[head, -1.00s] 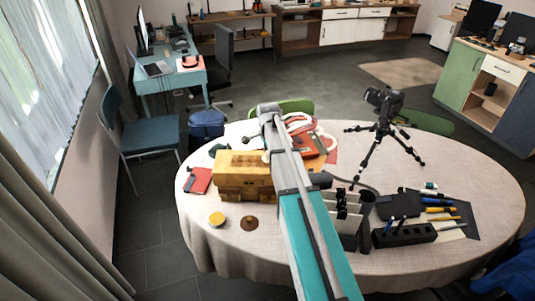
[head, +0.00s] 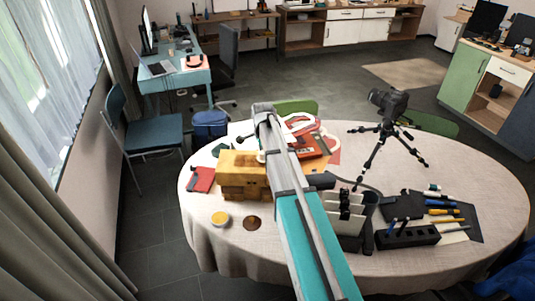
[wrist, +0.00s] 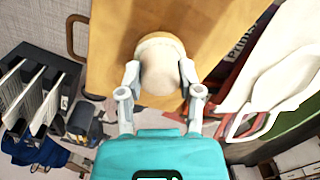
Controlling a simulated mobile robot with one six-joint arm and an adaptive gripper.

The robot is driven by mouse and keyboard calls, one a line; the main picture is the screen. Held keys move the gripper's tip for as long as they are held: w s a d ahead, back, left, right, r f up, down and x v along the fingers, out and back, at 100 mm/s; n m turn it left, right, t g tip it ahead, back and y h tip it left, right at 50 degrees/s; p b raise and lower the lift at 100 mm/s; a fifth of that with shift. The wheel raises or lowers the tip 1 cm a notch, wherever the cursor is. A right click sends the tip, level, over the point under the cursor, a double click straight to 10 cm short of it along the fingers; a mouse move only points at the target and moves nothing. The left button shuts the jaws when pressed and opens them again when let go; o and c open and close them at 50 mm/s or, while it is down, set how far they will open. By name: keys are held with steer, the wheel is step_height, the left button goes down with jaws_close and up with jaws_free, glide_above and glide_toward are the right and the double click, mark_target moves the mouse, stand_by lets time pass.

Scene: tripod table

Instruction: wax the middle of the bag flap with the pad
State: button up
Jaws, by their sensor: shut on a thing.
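The bag (head: 238,186) is tan-brown leather and stands on the left part of the round table. Its smooth tan surface (wrist: 112,55) fills the upper middle of the wrist view, with a brown handle (wrist: 76,38) at the left. My gripper (wrist: 160,76) is shut on a round cream pad (wrist: 160,50), one finger on each side. The pad lies over the tan surface; I cannot tell whether it touches. In the head view my arm hides most of the gripper and the bag's right side.
An open tin of yellow wax (head: 220,218) and a brown disc (head: 252,222) lie in front of the bag. A red notebook (head: 201,179) is left of it. A camera tripod (head: 384,135) and a black pen block (head: 406,236) stand to the right.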

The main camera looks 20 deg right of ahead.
steer(key=shift+w+a, duration=0.1)
steer(key=shift+a, duration=0.2)
steer(key=shift+w+a, duration=0.35)
steer(key=shift+a, duration=0.55)
steer(key=shift+w+a, duration=0.35)
steer(key=shift+a, duration=0.5)
steer(key=shift+a, duration=0.15)
steer(key=shift+w+a, duration=0.35)
steer(key=shift+a, duration=0.45)
steer(key=shift+w+a, duration=0.35)
steer(key=shift+a, duration=0.45)
steer(key=shift+w+a, duration=0.1)
steer(key=shift+a, duration=0.05)
steer(key=shift+w+a, duration=0.3)
steer(key=shift+a, duration=0.55)
steer(key=shift+w+a, duration=0.3)
steer(key=shift+a, duration=0.5)
